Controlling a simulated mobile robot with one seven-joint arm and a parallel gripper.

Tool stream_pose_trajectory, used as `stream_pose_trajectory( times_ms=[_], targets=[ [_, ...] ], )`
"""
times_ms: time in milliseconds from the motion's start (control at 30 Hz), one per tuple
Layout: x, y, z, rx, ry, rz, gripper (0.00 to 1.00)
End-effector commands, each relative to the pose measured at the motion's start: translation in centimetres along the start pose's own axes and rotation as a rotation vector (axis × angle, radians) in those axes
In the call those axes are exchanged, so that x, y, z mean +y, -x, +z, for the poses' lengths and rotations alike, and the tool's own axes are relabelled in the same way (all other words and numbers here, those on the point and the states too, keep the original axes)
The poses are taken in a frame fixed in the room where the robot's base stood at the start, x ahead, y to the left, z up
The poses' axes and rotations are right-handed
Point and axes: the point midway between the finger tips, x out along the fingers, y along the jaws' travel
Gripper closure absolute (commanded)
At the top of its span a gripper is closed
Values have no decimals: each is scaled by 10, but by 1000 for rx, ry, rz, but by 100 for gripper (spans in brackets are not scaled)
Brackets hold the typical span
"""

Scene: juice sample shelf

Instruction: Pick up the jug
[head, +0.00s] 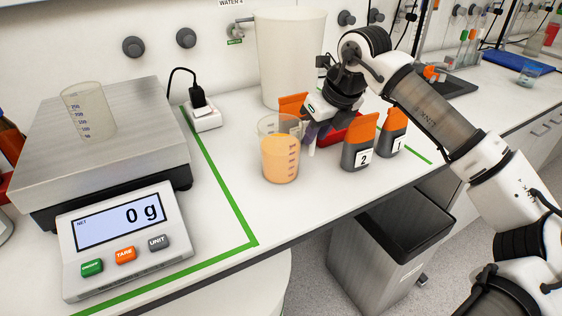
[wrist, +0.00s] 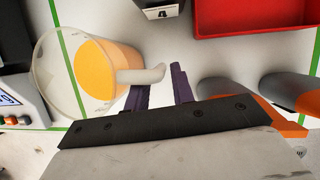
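The jug is a clear vessel with scale marks and orange juice in it (head: 280,165). It stands upright on the white bench, right of the scale. In the wrist view the jug (wrist: 94,66) is at the upper left, its pale handle (wrist: 142,75) pointing right. My gripper (head: 311,137) is just right of the jug, on the handle side. In the wrist view the two dark purple fingers of my gripper (wrist: 162,82) are apart. The handle's end lies by the fingertips, over the gap between them. Whether they touch it I cannot tell.
A scale (head: 118,230) reading 0 g bears a small empty beaker (head: 88,112). Orange-capped bottles marked 2 (head: 357,150) and 1 (head: 391,135) stand right of my gripper. A red tray (wrist: 245,17) and a large white container (head: 290,60) are behind. The bench front is clear.

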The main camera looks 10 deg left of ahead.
Motion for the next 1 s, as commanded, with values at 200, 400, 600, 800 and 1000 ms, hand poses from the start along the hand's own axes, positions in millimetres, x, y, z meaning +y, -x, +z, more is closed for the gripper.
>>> stream_pose_trajectory(
  times_ms=[200,400,600,800,1000],
  targets=[
    [0,-8,0,-1,0,-1,76],
    [0,-8,0,-1,0,-1,93],
    [0,-8,0,-1,0,-1,100],
    [0,-7,1,-3,-1,-1,100],
    [0,-5,2,-3,-1,-1,100]
  ],
)
